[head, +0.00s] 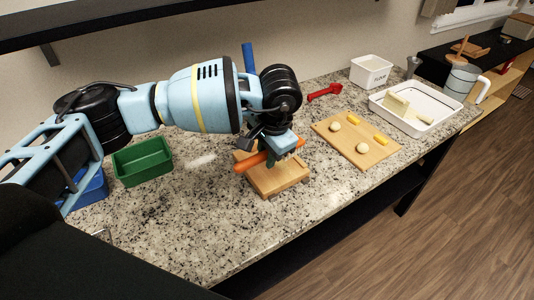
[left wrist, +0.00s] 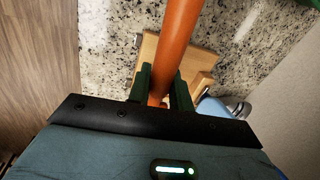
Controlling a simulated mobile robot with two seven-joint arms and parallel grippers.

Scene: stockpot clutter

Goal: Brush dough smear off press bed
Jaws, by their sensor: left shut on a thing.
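My left gripper (head: 270,156) is shut on the orange handle of the brush (head: 250,162), just above the wooden press (head: 282,183). In the left wrist view, the handle (left wrist: 177,40) runs up between the dark green fingers (left wrist: 160,88), with the press (left wrist: 149,48) behind it. The arm and gripper cover much of the press bed. I cannot make out a dough smear there, or whether the bristles touch it. My right gripper is not in view.
A green bin (head: 143,163) stands left of the press. A pale patch (head: 200,160) lies on the granite counter between them. A board (head: 357,140) with dough pieces is to the right, near a white tray (head: 415,108), a white tub (head: 370,71) and a red tool (head: 324,92).

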